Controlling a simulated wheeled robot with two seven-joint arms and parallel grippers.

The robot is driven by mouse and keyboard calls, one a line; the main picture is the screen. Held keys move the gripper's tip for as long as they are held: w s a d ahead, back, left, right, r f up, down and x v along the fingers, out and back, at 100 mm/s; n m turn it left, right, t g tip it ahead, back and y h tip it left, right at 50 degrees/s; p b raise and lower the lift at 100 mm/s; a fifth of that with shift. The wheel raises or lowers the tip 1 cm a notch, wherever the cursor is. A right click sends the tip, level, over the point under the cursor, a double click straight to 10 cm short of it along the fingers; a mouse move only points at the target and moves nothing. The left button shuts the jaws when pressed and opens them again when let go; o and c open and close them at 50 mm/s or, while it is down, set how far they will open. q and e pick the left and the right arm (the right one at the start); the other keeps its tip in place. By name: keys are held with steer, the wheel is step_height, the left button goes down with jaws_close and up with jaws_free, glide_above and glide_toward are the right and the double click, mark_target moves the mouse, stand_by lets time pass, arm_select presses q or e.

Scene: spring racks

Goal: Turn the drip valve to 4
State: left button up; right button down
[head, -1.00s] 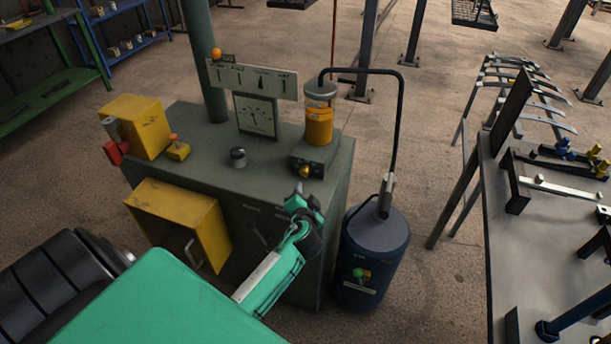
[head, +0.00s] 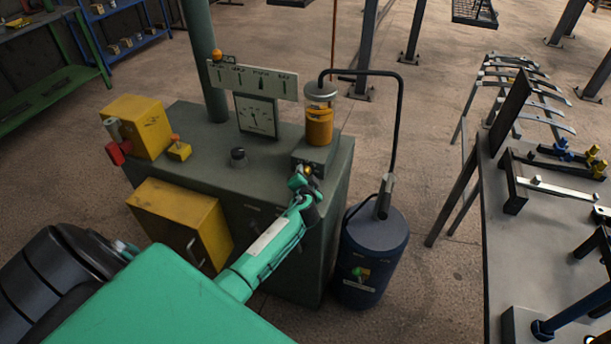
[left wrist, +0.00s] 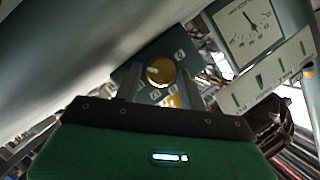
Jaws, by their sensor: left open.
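The drip valve is a small brass knob (head: 308,170) on the front of a grey block under the glass oil cup (head: 320,118) with amber oil. It also shows in the left wrist view (left wrist: 161,71), with a pale mark on its face and small number plates around it, too small to read surely. My left gripper (head: 304,180) is at the knob and partly hides it in the head view. In the left wrist view my left gripper (left wrist: 160,86) is open, one finger on each side of the knob. I cannot tell whether the fingers touch it. My right gripper is out of view.
A bench (head: 540,240) with levers is further right.

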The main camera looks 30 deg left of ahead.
arm_select(q)
steer(key=c, duration=0.7)
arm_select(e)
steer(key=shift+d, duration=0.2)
